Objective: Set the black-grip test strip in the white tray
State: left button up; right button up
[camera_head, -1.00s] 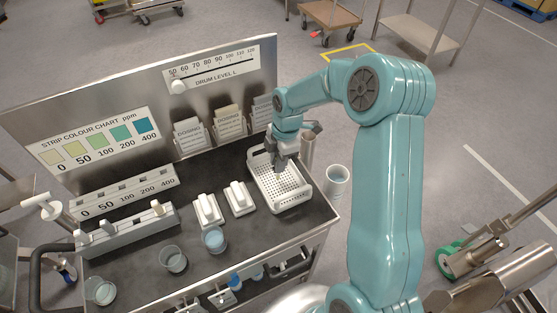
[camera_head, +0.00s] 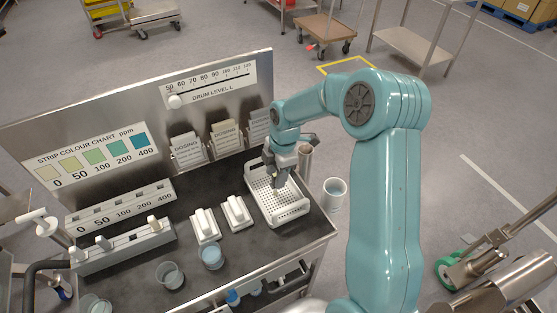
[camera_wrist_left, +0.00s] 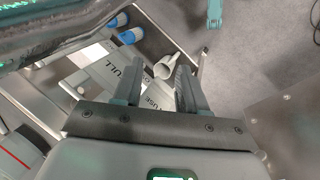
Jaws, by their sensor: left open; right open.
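The white tray (camera_head: 293,213), a perforated basket, stands at the right end of the dark cart top. My right gripper (camera_head: 279,183) points down inside the tray's outline, open. A small pale piece (camera_head: 276,190) shows just below its fingers; I cannot tell whether it is the test strip or whether it touches the tray floor. No black grip can be made out. My left gripper (camera_wrist_left: 160,88) is open in the left wrist view, above printed cards and a pale funnel-shaped piece (camera_wrist_left: 165,66), with nothing clearly held.
Two white blocks (camera_head: 205,226) stand left of the tray, with clear cups (camera_head: 170,275) in front. A grey strip rack (camera_head: 125,247) is at the left. Dosing card holders (camera_head: 188,149) stand behind. A white cup (camera_head: 334,192) is right of the tray.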

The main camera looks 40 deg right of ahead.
notch_tip(320, 180, up, 11)
jog(key=d, duration=0.1)
jog(key=shift+s+d+b, duration=0.25)
jog(key=shift+s+b, duration=0.1)
jog(key=shift+b, duration=0.05)
jog(key=shift+w+f, duration=0.1)
